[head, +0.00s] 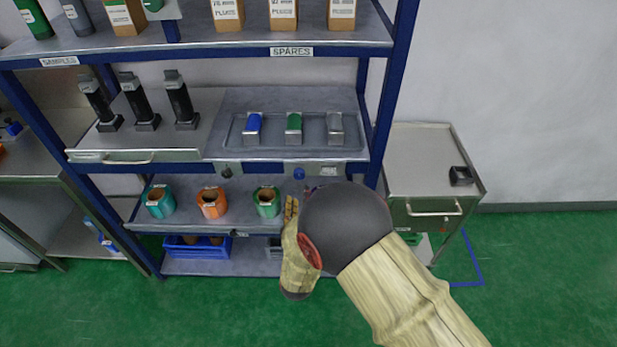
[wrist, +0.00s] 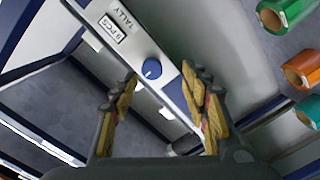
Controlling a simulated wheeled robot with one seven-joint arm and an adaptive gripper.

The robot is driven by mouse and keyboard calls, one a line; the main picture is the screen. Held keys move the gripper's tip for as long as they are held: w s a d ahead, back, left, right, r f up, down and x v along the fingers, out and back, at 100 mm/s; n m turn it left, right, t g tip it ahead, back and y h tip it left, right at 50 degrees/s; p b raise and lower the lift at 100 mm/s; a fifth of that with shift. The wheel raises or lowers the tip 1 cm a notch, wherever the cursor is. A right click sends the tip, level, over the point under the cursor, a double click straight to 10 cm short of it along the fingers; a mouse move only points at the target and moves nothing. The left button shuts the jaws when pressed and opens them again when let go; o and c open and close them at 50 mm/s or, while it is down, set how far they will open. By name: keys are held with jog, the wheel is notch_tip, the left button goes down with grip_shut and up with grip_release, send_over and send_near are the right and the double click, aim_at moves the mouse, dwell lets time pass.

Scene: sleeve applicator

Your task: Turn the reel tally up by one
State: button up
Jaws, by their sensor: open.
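The tally (wrist: 117,22) is a pale strip in the wrist view with a "TALLY" label and a small plate that seems to read "9 PCS". A round blue knob (wrist: 151,69) with a white mark sits on the same strip. In the head view a blue knob (head: 299,174) shows on the front edge of the middle shelf. My gripper (wrist: 160,80) is open and empty, its yellow-padded fingers on either side of the knob in the picture, apart from it. In the head view my gripper (head: 291,212) is below the knob, partly hidden by my wrist.
Teal, orange and green reels (head: 160,201) stand on the shelf below, left of my gripper. A tray (head: 240,141) with blue, green and grey pieces lies above the knob. A blue rack post (head: 392,90) and a metal cabinet (head: 415,160) stand to the right.

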aim_at(299, 177)
jog(key=shift+n+t, duration=0.3)
jog(key=w, duration=0.2)
jog(key=w+r+b, duration=0.1)
jog(key=w, duration=0.5)
jog(key=shift+d+r+b, duration=0.15)
jog(key=shift+r+b, duration=0.05)
jog(key=shift+b, duration=0.15)
jog(key=shift+c, duration=0.6)
jog(key=shift+s, duration=0.1)
jog(key=c, duration=1)
